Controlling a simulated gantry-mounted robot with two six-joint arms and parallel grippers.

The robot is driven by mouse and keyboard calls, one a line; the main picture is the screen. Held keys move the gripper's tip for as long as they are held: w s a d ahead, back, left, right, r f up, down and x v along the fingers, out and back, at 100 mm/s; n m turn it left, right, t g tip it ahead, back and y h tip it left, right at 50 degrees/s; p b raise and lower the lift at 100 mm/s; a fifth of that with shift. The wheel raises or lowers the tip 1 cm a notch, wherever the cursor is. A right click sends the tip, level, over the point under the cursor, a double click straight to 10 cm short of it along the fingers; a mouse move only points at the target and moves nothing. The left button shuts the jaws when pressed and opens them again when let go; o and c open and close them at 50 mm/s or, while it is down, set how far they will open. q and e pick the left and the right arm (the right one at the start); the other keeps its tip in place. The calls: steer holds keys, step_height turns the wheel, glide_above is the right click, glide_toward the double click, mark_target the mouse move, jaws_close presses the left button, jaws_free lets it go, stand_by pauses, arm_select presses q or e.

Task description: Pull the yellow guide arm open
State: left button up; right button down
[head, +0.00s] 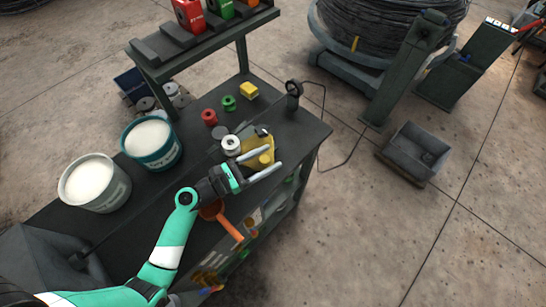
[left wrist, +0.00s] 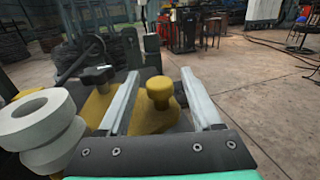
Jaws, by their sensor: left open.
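The yellow guide arm (head: 250,150) lies on the dark bench beside a pale stacked drum (head: 231,145). Its round yellow knob stands up near the bench's right edge; the left wrist view shows the knob (left wrist: 160,91) clearly. My left gripper (head: 274,155) is open, with its two long grey fingers reaching over the guide arm. In the left wrist view the knob appears between the open fingers (left wrist: 160,74), with gaps on both sides. The drum (left wrist: 42,125) is left of the fingers there. My right gripper is not in view.
Two tubs, white (head: 95,183) and teal (head: 152,143), stand left on the bench. Red (head: 209,116) and green (head: 229,103) spools and a yellow block (head: 249,91) lie behind the drum. An orange-handled tool (head: 230,227) is near the front edge.

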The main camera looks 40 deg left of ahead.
arm_select(q)
steer(key=shift+s, duration=0.15)
steer(key=shift+c, duration=0.4)
jaws_close()
stand_by(0.8)
